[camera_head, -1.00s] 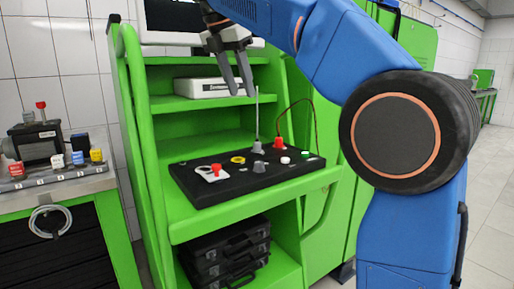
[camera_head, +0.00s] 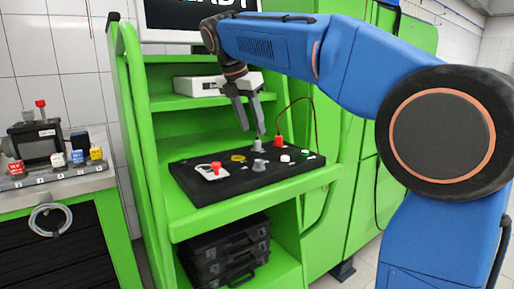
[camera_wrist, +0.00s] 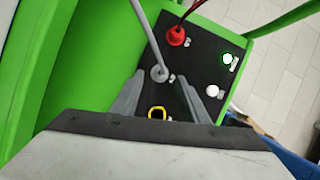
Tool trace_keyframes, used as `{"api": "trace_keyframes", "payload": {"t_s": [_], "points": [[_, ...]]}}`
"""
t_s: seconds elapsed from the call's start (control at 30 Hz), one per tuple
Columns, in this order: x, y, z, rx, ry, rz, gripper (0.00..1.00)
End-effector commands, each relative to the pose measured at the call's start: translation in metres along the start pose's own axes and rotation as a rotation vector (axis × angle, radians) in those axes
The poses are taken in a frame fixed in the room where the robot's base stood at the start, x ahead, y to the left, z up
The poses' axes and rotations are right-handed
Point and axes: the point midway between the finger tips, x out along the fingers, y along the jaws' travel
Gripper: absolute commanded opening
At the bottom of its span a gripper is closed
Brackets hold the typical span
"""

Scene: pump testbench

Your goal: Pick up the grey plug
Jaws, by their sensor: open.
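The grey plug (camera_head: 258,146) stands upright at the back of the black panel (camera_head: 215,192). In the wrist view the grey plug (camera_wrist: 159,74) shows with a grey cable rising from it, just beyond and between my finger ends. My gripper (camera_head: 252,131) is open and empty, pointing down just above the plug in the head view. Its two fingers also show in the wrist view (camera_wrist: 160,92), spread to either side of the plug's line. They do not appear closed on it. In the head view the cable is hidden by the fingers.
A red plug (camera_head: 278,141) with a red cable stands right of the grey plug. A grey knob (camera_head: 259,165), yellow ring (camera_head: 238,158), white button (camera_head: 285,158) and red switch (camera_head: 216,167) are on the panel. A green shelf with a white box (camera_head: 197,87) is behind.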

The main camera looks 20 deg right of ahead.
Motion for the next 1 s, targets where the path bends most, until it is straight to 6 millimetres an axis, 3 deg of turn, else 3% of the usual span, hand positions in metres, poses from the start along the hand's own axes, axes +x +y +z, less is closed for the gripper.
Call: {"api": "trace_keyframes", "payload": {"t_s": [0.33, 0.67, 0.83, 1.0], "points": [[0.043, -0.002, -0.003, 0.0, 0.0, -0.002, 0.41], [0.05, -0.001, -0.003, -0.001, 0.0, -0.001, 0.41], [0.049, -0.001, -0.003, -0.001, 0.0, -0.001, 0.05], [0.049, -0.001, -0.003, -0.001, 0.0, -0.001, 0.02]]}}
